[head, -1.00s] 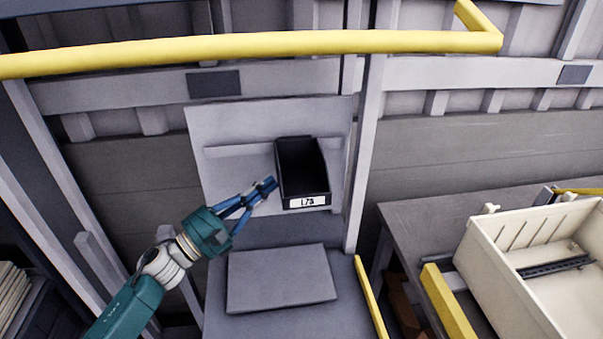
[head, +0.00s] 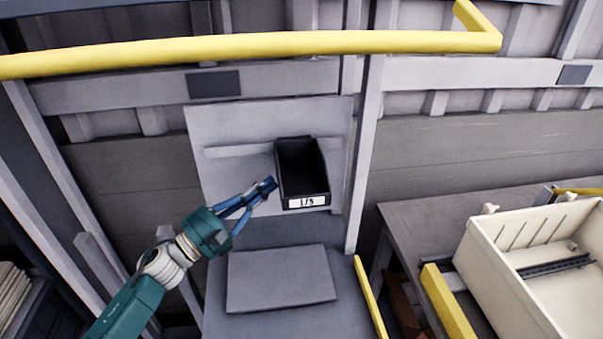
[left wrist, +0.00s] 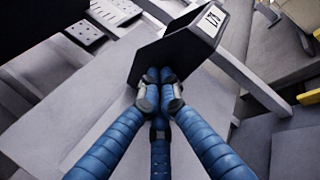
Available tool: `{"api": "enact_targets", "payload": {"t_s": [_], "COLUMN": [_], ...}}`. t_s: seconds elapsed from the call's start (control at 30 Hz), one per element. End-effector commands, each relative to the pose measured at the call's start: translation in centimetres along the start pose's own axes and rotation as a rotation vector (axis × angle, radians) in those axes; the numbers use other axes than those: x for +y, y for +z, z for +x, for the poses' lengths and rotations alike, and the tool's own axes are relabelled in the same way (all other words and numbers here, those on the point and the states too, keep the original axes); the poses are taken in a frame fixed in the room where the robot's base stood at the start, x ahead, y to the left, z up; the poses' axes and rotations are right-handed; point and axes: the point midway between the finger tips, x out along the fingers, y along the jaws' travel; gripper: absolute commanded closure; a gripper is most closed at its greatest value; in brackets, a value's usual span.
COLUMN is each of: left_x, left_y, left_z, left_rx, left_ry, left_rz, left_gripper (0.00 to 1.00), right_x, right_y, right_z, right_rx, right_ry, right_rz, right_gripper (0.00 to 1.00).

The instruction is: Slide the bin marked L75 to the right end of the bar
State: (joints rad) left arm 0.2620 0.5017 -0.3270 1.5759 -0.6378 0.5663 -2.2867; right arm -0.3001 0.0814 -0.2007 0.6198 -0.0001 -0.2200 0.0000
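The black bin marked L75 (head: 303,177) hangs on the bar (head: 238,151) of a light grey panel, near the panel's right side. Its white label faces the front. My left gripper (head: 270,186) is at the bin's left side, its blue fingers drawn together at the tips. In the left wrist view the fingertips (left wrist: 159,77) meet against the bin's dark side wall (left wrist: 180,55), with nothing seen between them. The bar behind the bin is hidden. My right gripper is not in view.
A grey upright post (head: 364,150) stands just right of the panel. A yellow rail (head: 250,46) crosses above. A flat grey block (head: 281,278) lies below the bin. A cream crate (head: 540,275) is at the right by a grey table (head: 425,223).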

Motion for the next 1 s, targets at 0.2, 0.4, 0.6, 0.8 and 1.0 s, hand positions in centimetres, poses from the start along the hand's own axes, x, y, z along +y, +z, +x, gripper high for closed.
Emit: {"api": "enact_targets", "payload": {"t_s": [0.2, 0.4, 0.6, 0.8, 1.0], "left_x": [-0.2, -0.6, -0.9, -1.2, -1.6], "left_y": [0.0, 0.0, -0.1, 0.0, 0.0], "left_z": [0.2, 0.7, 1.2, 1.7, 2.2], "left_rx": [0.0, -0.001, 0.0, -0.001, -0.002], "left_ry": [-0.001, -0.002, -0.001, -0.001, -0.002], "left_rz": [0.0, 0.0, 0.0, 0.0, 0.0], "left_gripper": [1.0, 1.0, 1.0, 1.0, 1.0], "right_x": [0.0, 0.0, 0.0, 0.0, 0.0], "right_y": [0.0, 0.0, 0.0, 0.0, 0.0], "right_z": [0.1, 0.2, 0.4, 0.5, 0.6], "right_rx": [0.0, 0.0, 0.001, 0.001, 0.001], "right_ry": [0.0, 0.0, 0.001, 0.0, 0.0], "right_rz": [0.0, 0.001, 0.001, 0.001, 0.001], "right_gripper": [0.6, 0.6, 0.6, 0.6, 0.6]}}
